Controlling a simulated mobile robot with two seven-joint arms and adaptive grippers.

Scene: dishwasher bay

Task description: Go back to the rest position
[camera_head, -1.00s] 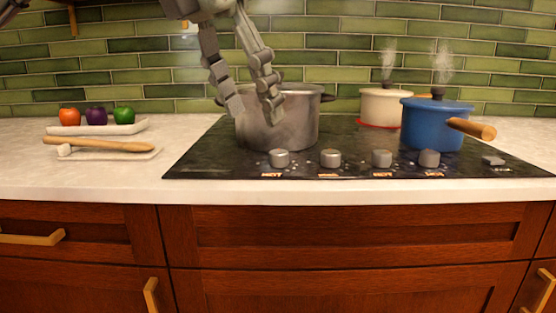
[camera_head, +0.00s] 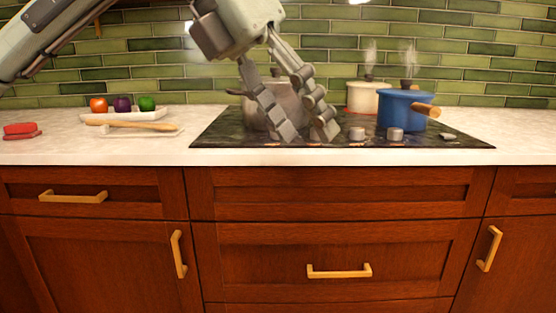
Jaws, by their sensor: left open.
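My left gripper (camera_head: 305,134) hangs fingers-down over the front of the stove in the head view, in front of a grey metal pot (camera_head: 288,102). Its two fingers are apart and nothing shows between them. The fingers hide much of the pot and some of the stove knobs. My left arm (camera_head: 50,35) comes in from the upper left. My right gripper is not in view.
A black cooktop (camera_head: 222,131) carries a blue pot (camera_head: 400,112) with a wooden handle and a cream pot (camera_head: 361,98), both steaming. At left are a white tray (camera_head: 170,112) of vegetables, a wooden spoon (camera_head: 140,125) and a red object (camera_head: 20,129). Counter between is clear.

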